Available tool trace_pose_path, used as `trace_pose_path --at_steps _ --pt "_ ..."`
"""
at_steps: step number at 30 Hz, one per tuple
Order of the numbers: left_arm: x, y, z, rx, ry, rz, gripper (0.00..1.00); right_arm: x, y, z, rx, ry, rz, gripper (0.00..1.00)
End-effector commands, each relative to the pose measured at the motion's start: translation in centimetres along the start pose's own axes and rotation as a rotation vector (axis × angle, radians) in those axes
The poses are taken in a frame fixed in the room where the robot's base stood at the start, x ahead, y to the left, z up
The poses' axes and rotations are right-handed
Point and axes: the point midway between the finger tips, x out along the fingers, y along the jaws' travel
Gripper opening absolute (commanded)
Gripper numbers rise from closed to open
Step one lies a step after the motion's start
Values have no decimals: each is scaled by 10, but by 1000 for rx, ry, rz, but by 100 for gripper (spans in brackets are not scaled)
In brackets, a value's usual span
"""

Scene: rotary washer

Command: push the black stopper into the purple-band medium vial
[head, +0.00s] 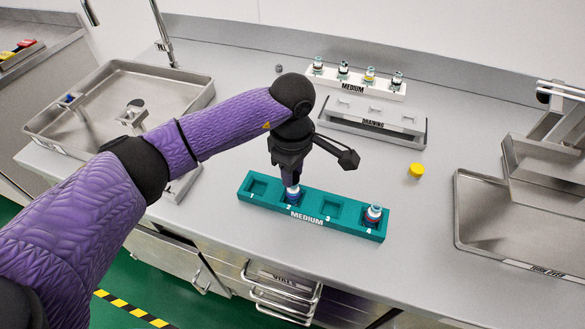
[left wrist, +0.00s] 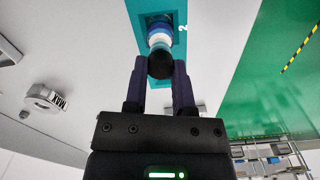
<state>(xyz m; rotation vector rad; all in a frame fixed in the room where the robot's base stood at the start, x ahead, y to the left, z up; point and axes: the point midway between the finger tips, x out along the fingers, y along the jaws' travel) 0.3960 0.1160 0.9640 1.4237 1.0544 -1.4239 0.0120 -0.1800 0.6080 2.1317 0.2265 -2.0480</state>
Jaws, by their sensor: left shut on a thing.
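My left gripper (head: 291,183) points down over slot 2 of the teal MEDIUM rack (head: 330,228). In the left wrist view its fingers (left wrist: 160,85) are shut on the round black stopper (left wrist: 161,66). A medium vial with a blue-purple band and white top (head: 293,193) stands in slot 2, right under the gripper. In the left wrist view the vial (left wrist: 159,38) is in line with the stopper, which overlaps its near end; I cannot tell how deep the stopper sits. The fingers hide the stopper in the head view. My right gripper is not in view.
Another vial (head: 373,215) stands in slot 4; slots 1 and 3 are empty. A yellow cap (head: 416,170) lies on the counter. Metal trays (head: 62,140) flank the counter.

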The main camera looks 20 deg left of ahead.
Motion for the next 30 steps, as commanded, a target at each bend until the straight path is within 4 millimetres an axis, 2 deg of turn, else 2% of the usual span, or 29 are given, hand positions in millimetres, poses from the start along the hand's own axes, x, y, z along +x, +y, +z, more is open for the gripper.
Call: trace_pose_path --at_steps 30 --pt "8 0 0 0 0 0 0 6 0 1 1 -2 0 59"
